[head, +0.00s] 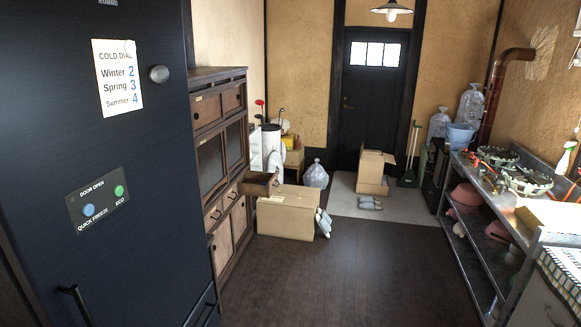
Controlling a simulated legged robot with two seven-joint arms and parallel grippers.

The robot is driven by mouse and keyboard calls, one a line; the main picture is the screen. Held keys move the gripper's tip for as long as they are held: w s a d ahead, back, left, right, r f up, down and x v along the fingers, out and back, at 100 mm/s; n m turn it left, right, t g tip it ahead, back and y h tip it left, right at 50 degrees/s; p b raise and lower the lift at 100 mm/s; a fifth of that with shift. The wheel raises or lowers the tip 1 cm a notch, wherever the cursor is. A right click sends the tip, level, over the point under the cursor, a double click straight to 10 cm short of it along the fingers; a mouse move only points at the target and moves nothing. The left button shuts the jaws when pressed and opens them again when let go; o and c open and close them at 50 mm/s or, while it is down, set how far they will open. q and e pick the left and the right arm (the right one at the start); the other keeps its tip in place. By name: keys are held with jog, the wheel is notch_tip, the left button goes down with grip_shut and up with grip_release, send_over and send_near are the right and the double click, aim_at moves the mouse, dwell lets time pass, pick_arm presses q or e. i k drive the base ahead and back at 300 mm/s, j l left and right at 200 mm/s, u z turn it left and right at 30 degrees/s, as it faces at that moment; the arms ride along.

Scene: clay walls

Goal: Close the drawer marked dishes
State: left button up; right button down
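A wooden cabinet (207,160) stands along the left wall, beyond the dark fridge. One of its drawers (257,184) is pulled out toward the right, at the far end of the drawer row. Two other drawers in that row, a nearer one (213,214) and a middle one (230,196), look shut. Labels on the cabinet are too small to read, so I cannot tell which drawer is marked dishes. Neither of my grippers is in view.
The dark fridge (75,185) fills the near left. A metal counter (490,230) lines the right side. The dark floor (350,275) between is clear.

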aim_at(258, 182)
jog(key=i+l, duration=0.2)
jog(key=i, duration=0.4)
jog(key=i+l+z, duration=0.1)
jog(key=i+l, duration=0.15)
jog(key=i, duration=0.4)
jog(key=i+l, duration=0.2)
jog(key=i, duration=0.4)
jog(key=i+l+z, duration=0.15)
jog(key=i, duration=0.45)
jog(key=i+j+u, duration=0.15)
jog(key=i+u, duration=0.25)
jog(key=i, duration=0.75)
jog(key=i+l+u, duration=0.15)
jog(key=i+u, duration=0.25)
jog(key=i, duration=0.7)
jog(key=i+j+z, duration=0.2)
jog(key=i, duration=0.35)
jog(key=i+j+z, duration=0.15)
jog(key=i+j, duration=0.3)
jog(key=i, duration=0.1)
